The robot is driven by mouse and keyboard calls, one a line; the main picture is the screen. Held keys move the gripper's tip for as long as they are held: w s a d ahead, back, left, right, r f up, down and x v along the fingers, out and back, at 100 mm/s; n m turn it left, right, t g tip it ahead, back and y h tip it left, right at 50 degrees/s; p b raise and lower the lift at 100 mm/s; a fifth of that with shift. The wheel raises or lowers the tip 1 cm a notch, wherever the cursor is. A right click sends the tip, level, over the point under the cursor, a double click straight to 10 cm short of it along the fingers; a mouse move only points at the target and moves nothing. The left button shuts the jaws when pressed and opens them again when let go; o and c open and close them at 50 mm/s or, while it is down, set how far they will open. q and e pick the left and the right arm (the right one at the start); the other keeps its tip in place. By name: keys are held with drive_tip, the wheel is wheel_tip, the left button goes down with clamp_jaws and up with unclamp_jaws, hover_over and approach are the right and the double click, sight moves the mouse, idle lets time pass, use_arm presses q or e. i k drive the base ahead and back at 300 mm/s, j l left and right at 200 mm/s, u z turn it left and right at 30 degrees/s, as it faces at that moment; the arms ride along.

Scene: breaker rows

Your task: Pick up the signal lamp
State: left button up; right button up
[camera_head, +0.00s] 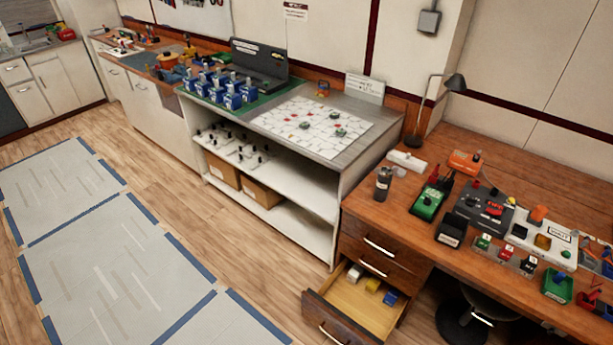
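I cannot tell for certain which item is the signal lamp. A small orange dome-like piece (538,213) stands on the wooden desk (405,242) at the right, by a white board (525,232), and could be it. A pulled-out drawer (340,304) in the desk holds small white, yellow and blue pieces (373,285), too small to name. Neither of my grippers is in view.
A metal-topped bench (352,109) with blue breakers (228,95) and a white sheet (312,125) stands in the middle. Taped grey floor mats (130,270) lie left. A stool (463,322) sits under the desk.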

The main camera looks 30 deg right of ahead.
sight(382, 186)
drive_tip(key=i+j+u, duration=0.3)
drive_tip(key=i, duration=0.15)
drive_tip(key=i+u, duration=0.3)
drive_tip(key=i, duration=0.2)
drive_tip(key=i+z, duration=0.4)
drive_tip(key=i+j+z, duration=0.15)
drive_tip(key=z, duration=0.25)
drive_tip(key=i+z, duration=0.1)
drive_tip(key=z, duration=0.35)
drive_tip(key=i+z, duration=0.15)
drive_tip(key=z, duration=0.35)
drive_tip(key=i+j+z, duration=0.1)
drive_tip(key=z, duration=0.35)
drive_tip(key=i+j+z, duration=0.1)
drive_tip(key=z, duration=0.35)
drive_tip(key=i+j+z, duration=0.1)
drive_tip(key=z, duration=0.4)
